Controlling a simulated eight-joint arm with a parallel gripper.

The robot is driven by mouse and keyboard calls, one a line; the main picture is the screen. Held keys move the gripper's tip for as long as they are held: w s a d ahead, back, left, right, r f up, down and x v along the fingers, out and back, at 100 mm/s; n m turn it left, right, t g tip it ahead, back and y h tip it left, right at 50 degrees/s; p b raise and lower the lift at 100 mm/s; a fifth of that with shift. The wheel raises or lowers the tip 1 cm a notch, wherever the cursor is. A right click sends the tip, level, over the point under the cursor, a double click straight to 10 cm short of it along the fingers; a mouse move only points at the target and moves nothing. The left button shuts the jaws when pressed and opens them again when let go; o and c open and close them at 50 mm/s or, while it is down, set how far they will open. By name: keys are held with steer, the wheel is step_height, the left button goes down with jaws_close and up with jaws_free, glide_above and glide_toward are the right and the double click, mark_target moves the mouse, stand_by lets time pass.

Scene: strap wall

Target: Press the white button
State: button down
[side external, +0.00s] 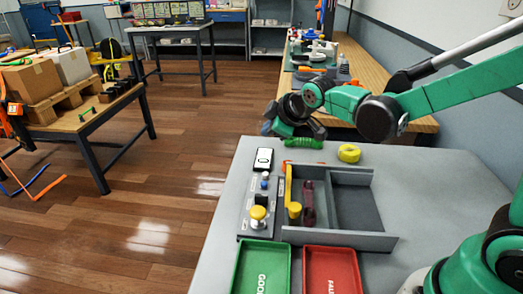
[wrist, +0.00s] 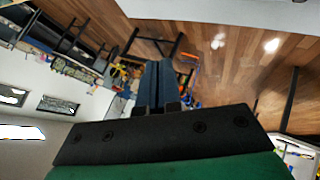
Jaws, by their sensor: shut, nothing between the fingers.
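A narrow grey control panel (side external: 250,222) lies on the left side of the grey table. A small whitish button (side external: 265,175) seems to sit on it, with a blue part (side external: 264,184) just in front; they are too small to tell apart clearly. A yellow knob (side external: 258,213) stands nearer the camera. My gripper (side external: 269,127) is at the table's far edge, behind the panel and apart from it. In the wrist view my gripper's fingers (wrist: 157,70) are together and empty, facing the room; the panel is not visible there.
A black-and-white device (side external: 263,159) lies at the panel's far end. A grey divided tray (side external: 345,238) holds yellow and dark red parts. A green tray (side external: 260,268) and red tray (side external: 332,270) lie in front. A green part (side external: 304,143) and yellow ring (side external: 349,153) lie near my gripper.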

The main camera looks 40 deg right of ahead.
steer(key=shift+f, duration=0.15)
glide_above(268, 180)
steer(key=shift+f, duration=4.3)
steer(key=shift+f, duration=0.1)
steer(key=shift+f, duration=0.3)
steer(key=shift+d+f, duration=0.1)
steer(key=shift+f, duration=0.3)
steer(key=shift+r, duration=0.85)
steer(key=shift+r, duration=2.5)
